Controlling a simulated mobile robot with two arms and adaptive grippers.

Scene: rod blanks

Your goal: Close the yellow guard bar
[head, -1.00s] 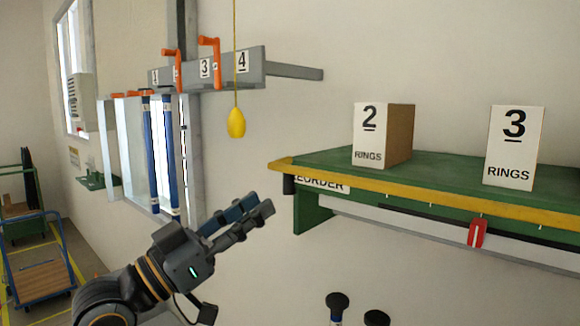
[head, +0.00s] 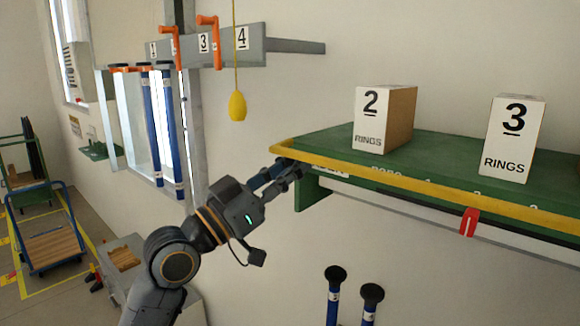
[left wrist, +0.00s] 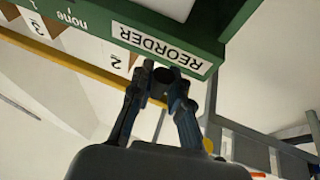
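The yellow guard bar (head: 420,187) runs along the front edge of the green shelf (head: 437,152), its left end at the shelf's left corner. It also shows in the left wrist view (left wrist: 75,65). My left gripper (head: 285,170) is at that left end, pointing up and right. In the left wrist view its two fingers (left wrist: 160,78) are apart, with a dark round knob (left wrist: 162,75) between or just beyond their tips, below the REORDER label (left wrist: 158,46). I cannot tell whether they touch the knob. My right gripper is not in view.
Boxes marked 2 (head: 371,120) and 3 (head: 515,140) stand on the shelf. A red slider (head: 469,222) sits on the rail below. A yellow pendant (head: 237,105) hangs left of the shelf. Blue rods (head: 160,130) hang farther left; black-topped rods (head: 334,290) stand below.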

